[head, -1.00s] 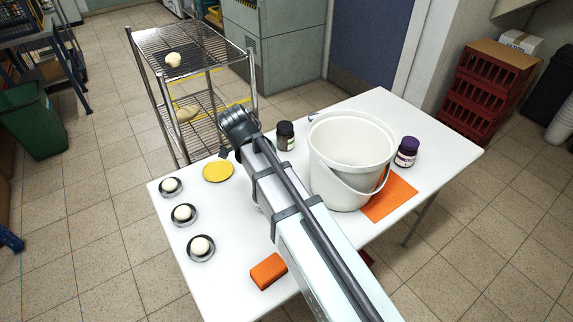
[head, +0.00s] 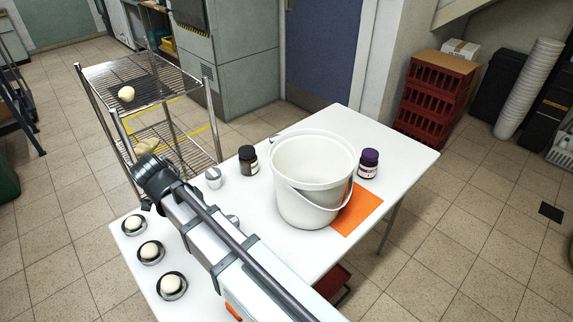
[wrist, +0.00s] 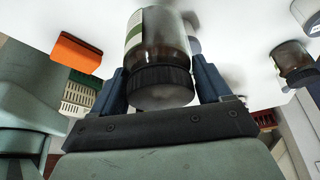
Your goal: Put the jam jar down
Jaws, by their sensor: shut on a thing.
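In the wrist view my gripper (wrist: 160,78) is shut on a jar (wrist: 157,40) with a black lid, dark glass and a pale green-and-white label. The lid faces my gripper and the white table lies beyond the jar. I cannot tell whether its base touches the table. In the head view my arm hides the held jar and the fingertips. I cannot read the label to confirm that it is jam. The white table (head: 405,152) stands below my arm.
A black-lidded jar (head: 248,161) and a purple-lidded jar (head: 369,163) flank a white bucket (head: 312,185). An orange mat (head: 358,212) lies beside the bucket. Pale balls on dark dishes (head: 150,251) line the left edge. A small whitish object (head: 214,178) stands near my wrist. A wire rack (head: 95,75) stands behind.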

